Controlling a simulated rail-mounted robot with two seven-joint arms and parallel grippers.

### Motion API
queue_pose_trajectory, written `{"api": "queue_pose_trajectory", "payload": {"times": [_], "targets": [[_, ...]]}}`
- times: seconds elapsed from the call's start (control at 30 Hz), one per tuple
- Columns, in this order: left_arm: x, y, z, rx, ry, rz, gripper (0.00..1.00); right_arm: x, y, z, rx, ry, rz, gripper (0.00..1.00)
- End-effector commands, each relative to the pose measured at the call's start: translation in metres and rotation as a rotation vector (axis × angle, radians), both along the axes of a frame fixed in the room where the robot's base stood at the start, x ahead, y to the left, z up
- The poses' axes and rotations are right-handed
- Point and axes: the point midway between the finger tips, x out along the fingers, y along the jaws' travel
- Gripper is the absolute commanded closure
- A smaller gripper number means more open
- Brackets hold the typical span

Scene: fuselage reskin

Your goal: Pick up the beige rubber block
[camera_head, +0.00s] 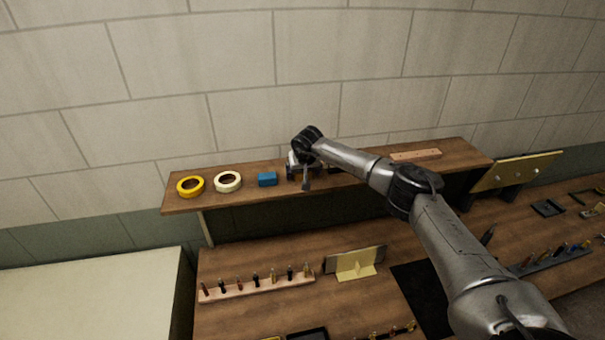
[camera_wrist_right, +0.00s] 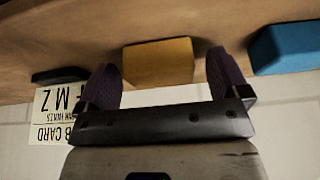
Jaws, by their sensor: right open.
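The beige rubber block (camera_wrist_right: 158,60) lies on the wooden shelf and shows in the right wrist view as a tan block. My right gripper (camera_wrist_right: 162,72) is open, with one dark finger on each side of the block and a visible gap to each. I cannot tell how deep the fingers reach around it. In the head view my right gripper (camera_head: 302,176) is over the upper shelf and hides most of the block. My left gripper is in neither view.
A blue block (camera_head: 267,180) is close beside the gripper on the shelf (camera_head: 335,182), with white (camera_head: 228,182) and yellow tape rolls (camera_head: 190,187) farther left. A printed card (camera_wrist_right: 55,112) is by the other finger. The wall is behind.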

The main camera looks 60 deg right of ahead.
Motion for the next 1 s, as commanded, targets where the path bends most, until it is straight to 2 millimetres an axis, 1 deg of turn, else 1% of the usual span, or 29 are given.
{"api": "queue_pose_trajectory", "payload": {"times": [0.17, 0.73, 1.0], "targets": [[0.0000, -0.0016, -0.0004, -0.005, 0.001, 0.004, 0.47, 0.0000, 0.0001, -0.0004, 0.000, 0.000, 0.001, 0.06], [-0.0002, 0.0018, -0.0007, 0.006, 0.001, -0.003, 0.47, 0.0000, 0.0002, 0.0001, 0.000, 0.000, 0.001, 0.60], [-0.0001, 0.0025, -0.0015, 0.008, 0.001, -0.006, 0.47, 0.0002, 0.0002, 0.0011, 0.001, -0.001, 0.000, 0.61]]}}
